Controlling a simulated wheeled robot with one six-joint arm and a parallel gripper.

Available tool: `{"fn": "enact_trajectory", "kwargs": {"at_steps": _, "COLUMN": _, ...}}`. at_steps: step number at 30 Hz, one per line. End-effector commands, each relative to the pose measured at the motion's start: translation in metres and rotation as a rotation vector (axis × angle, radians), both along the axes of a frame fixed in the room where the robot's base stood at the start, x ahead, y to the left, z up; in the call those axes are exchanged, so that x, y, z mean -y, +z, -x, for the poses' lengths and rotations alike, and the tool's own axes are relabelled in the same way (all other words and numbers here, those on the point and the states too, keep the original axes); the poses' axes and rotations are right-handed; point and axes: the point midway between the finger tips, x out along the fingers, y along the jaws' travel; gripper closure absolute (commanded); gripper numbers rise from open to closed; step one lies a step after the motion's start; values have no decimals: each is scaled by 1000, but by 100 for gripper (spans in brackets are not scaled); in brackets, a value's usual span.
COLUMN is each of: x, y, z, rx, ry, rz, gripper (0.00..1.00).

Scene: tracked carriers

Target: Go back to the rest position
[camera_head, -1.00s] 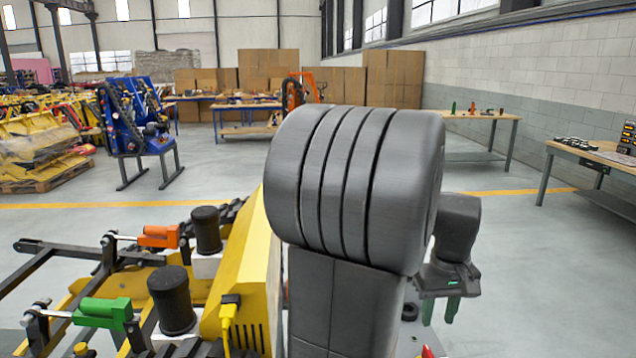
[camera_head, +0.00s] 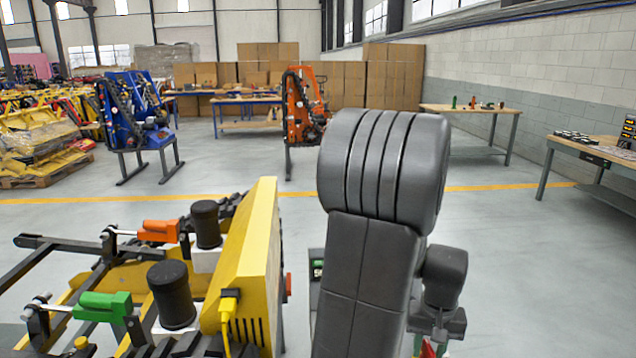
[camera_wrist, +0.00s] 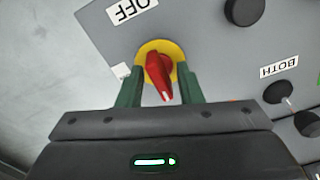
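In the wrist view a red rotary switch (camera_wrist: 158,76) on a yellow disc sits on a grey panel (camera_wrist: 205,35). My gripper (camera_wrist: 159,70) has its two green fingers apart, one on each side of the red handle. A gap shows on both sides, so it is not gripping the handle. In the head view my gripper (camera_head: 430,346) is low at the bottom edge, beside something red; my grey arm hides part of the area.
The panel has an OFF label (camera_wrist: 132,10), a BOTH label (camera_wrist: 279,66) and several black knobs. A yellow tracked carrier (camera_head: 255,265) stands close on the left. Tables (camera_head: 480,110) stand at the right. The floor between is clear.

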Motion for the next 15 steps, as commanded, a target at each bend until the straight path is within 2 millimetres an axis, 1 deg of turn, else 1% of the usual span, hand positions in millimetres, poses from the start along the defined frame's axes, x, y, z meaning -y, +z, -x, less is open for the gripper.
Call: {"fn": "enact_trajectory", "kwargs": {"at_steps": 15, "x": 0, "y": 0, "z": 0, "rx": 0, "ry": -393, "rz": 0, "gripper": 67}}
